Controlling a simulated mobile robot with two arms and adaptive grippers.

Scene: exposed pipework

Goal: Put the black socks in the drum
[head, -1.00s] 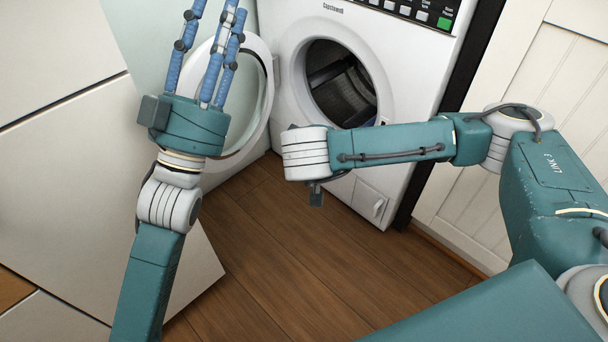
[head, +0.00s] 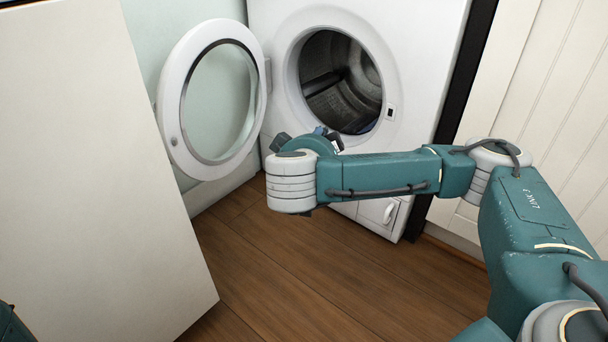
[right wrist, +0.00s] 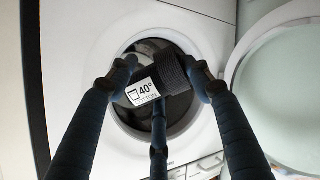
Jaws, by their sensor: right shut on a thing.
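The black socks (right wrist: 174,73), a dark bundle with a ribbed part and a white 40° label, are between the fingers of my right gripper (right wrist: 160,88) in the right wrist view. That gripper is shut on them. The drum (head: 345,85) is the open, dark metal hollow in the white washing machine (head: 270,60). In the right wrist view the socks are in front of the drum opening (right wrist: 182,120). In the head view my right wrist is just below the opening and hides most of the gripper; the socks cannot be made out there. My left gripper is out of view.
The round glass door (head: 172,110) stands open to the left of the opening. A white panel (head: 90,180) fills the left side. White panelled cupboard fronts (head: 540,110) stand at the right. The wooden floor (head: 290,270) in front is clear.

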